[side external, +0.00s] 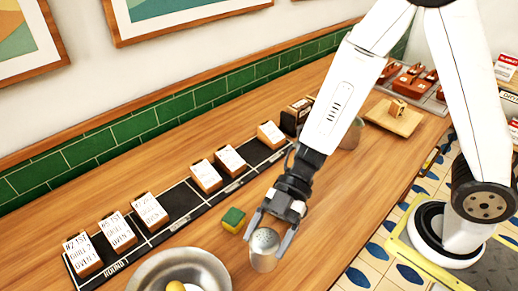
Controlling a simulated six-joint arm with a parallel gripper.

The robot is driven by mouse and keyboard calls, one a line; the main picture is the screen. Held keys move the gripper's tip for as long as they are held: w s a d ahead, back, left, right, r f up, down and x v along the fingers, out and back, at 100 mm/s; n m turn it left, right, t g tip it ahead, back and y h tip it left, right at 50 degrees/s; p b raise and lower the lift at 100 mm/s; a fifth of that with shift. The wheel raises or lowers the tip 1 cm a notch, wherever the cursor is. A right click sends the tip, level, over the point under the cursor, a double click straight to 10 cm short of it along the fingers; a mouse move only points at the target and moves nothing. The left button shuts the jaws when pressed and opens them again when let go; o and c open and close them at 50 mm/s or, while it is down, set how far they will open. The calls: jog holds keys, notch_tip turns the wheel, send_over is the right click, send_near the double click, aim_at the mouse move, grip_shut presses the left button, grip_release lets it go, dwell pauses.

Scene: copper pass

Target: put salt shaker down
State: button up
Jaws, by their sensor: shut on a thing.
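The salt shaker (264,251) is a small grey cylinder with a lighter dotted top. It is upright at the lower middle of the side external view. My gripper (267,234) reaches down from above with one finger on each side of the shaker and is shut on it. The shaker is over the wooden counter (330,215); I cannot tell whether its base touches the wood.
A green and yellow sponge (233,220) lies just left of the shaker. A metal bowl (150,268) with something yellow inside stands at lower left. A black strip (180,222) with several ticket blocks runs behind. The counter right of the shaker is clear up to its edge.

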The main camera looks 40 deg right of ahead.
aim_at(267, 258)
jog(key=shift+f, duration=1.65)
jog(key=shift+f, duration=2)
jog(key=shift+f, duration=0.15)
jog(key=o, duration=1.2)
jog(key=shift+c, duration=0.2)
